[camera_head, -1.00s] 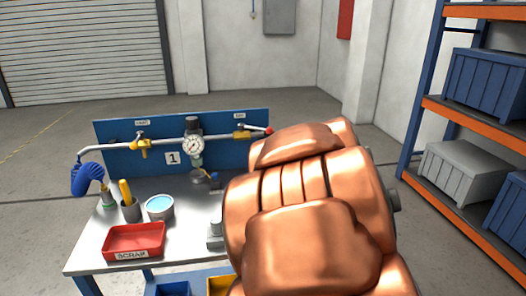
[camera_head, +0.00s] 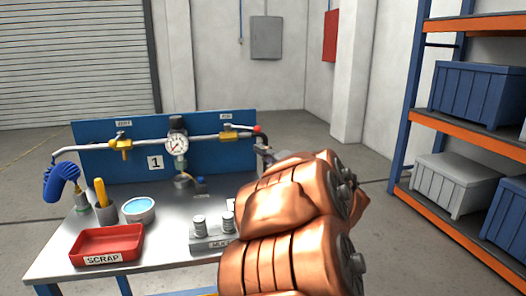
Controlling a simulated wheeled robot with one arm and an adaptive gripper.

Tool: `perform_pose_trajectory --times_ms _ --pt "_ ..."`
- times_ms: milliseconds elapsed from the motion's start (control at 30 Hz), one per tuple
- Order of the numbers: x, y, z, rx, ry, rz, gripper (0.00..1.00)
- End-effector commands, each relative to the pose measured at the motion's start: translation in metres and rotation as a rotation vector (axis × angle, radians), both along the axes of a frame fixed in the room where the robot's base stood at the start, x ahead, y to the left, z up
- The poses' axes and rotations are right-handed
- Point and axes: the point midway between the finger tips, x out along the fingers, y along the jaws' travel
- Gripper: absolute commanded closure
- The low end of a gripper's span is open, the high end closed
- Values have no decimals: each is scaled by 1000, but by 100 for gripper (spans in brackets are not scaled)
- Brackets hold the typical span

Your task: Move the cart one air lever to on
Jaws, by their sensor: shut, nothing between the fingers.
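A blue panel (camera_head: 205,163) marked 1 stands at the back of the cart (camera_head: 170,215). A grey pipe runs across it with a yellow valve (camera_head: 121,144) at left and another yellow valve (camera_head: 228,137) at right. Their labels are too small to read surely. A red tip (camera_head: 257,129) shows at the pipe's right end, roughly in line with it. My gripper (camera_head: 263,148) shows only as a small dark part just below the red tip, apparently shut; my copper arm hides most of it. Contact with the red tip cannot be told.
A round gauge (camera_head: 177,145) sits mid-pipe. A red scrap tray (camera_head: 107,245), a bowl (camera_head: 139,210), a cup with a yellow handle (camera_head: 106,212) and a blue coiled hose (camera_head: 61,182) are at left. A shelf rack (camera_head: 407,150) stands right.

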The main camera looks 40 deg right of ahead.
Motion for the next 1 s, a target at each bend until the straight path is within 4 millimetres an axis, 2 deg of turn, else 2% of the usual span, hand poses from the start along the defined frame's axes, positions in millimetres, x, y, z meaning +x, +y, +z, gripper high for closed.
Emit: perform_pose_trajectory --times_ms 100,433,700,1000 --pt "22 2 4 -2 -3 6 100" --pt "74 0 10 1 -1 2 100" --pt "92 -21 16 0 2 -2 100" --pt "100 -29 19 -1 0 -1 100"
